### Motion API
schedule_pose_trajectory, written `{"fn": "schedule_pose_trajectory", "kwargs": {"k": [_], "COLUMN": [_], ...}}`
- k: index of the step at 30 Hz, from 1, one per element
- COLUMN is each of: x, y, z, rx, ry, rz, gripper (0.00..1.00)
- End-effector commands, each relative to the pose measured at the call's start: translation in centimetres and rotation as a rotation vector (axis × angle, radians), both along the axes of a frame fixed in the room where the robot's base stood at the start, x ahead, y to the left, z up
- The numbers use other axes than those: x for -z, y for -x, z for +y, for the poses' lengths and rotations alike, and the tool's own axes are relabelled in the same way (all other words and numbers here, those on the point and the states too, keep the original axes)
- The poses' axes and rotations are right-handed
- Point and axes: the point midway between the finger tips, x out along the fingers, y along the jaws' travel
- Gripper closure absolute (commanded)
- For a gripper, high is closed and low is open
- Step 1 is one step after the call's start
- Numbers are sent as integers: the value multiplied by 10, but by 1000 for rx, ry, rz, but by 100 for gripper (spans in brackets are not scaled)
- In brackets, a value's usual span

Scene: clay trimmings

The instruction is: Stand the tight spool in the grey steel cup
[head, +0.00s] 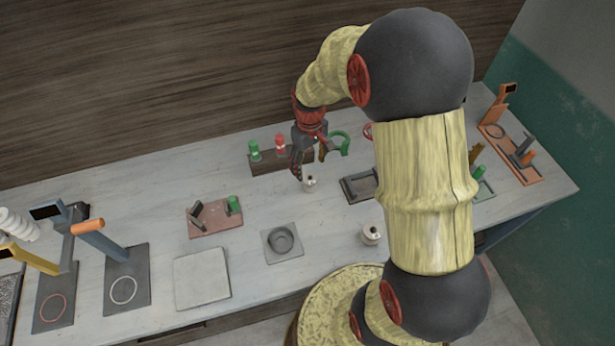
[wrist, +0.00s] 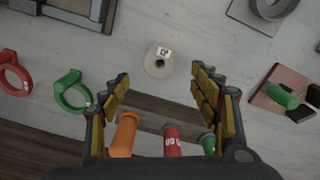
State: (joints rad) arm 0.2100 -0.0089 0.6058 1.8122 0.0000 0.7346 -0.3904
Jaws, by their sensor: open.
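A pale spool (head: 310,184) stands on the table just below my gripper (head: 307,165). In the wrist view this spool (wrist: 154,67) shows its round top with a dark centre hole and a small marked label. A second pale spool (head: 370,236) stands nearer to me, beside my arm. I cannot tell from the frames which spool is the tight one. The grey steel cup (head: 270,236) sits on a square grey plate and looks empty; it also shows at the top right of the wrist view (wrist: 257,11). My gripper is open, with nothing between its fingers (wrist: 160,88).
A dark rack (head: 265,165) with green, red and orange pegs (wrist: 123,136) lies behind the spool. A pinkish board (head: 215,222) with a green peg is left of the cup. A pale square slab (head: 201,279) and several tool stands are further left. Table around the cup is clear.

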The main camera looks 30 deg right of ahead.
Motion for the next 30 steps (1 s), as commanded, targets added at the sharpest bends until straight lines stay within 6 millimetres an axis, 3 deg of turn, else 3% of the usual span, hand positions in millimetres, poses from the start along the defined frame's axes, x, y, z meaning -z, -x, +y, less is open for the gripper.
{"fn": "schedule_pose_trajectory", "kwargs": {"k": [14, 22, 30], "x": [36, 74, 77], "y": [2, 4, 4], "z": [0, -1, -1], "rx": [-14, -14, -13], "ry": [0, 0, 1], "rz": [-1, -1, -2], "gripper": [38, 38, 38]}}
